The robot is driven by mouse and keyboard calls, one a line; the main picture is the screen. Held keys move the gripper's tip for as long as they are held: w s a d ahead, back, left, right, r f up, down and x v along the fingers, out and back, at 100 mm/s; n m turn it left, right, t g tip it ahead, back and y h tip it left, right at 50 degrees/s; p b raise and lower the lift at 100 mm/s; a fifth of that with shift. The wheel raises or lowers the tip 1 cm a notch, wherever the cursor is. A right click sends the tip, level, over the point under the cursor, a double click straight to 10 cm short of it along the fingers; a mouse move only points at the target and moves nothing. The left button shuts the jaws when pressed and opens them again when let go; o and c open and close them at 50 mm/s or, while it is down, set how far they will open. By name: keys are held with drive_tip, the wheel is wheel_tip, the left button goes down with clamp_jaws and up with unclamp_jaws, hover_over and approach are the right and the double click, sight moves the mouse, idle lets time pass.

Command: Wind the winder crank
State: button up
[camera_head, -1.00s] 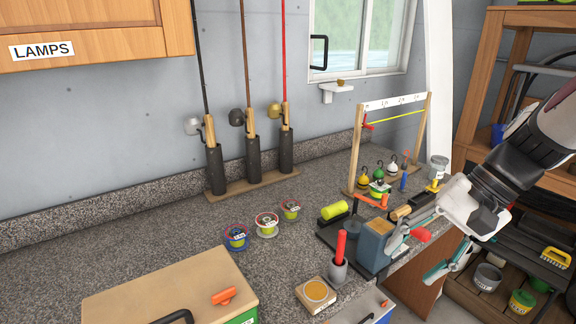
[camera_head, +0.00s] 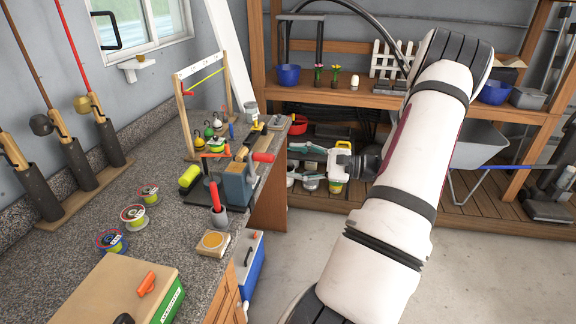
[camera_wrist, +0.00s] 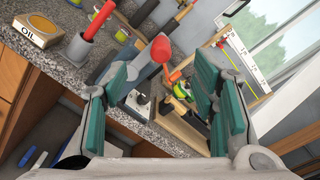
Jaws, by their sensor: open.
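The winder is a blue-grey box (camera_head: 237,186) on a dark base near the front edge of the granite counter. Its crank has a red handle (camera_head: 263,157), which sticks out over the counter's edge. My gripper (camera_head: 307,165) is to the right of the handle, off the counter, with its fingers open towards it. In the wrist view my gripper's (camera_wrist: 165,105) teal pads stand wide apart. The red handle (camera_wrist: 161,49) shows beyond and between them, end-on, and nothing is held. The winder's body is partly hidden behind the left finger there.
Line spools (camera_head: 133,217), floats and a wooden frame (camera_head: 183,115) stand on the counter. A blue cooler (camera_head: 250,270) is below. Shelving (camera_head: 340,95) stands behind my arm.

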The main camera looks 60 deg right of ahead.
sight(266, 158)
drive_tip(key=shift+b+x, duration=1.7)
drive_tip(key=shift+x, duration=2.85)
drive_tip(key=shift+d, duration=0.1)
clamp_jaws()
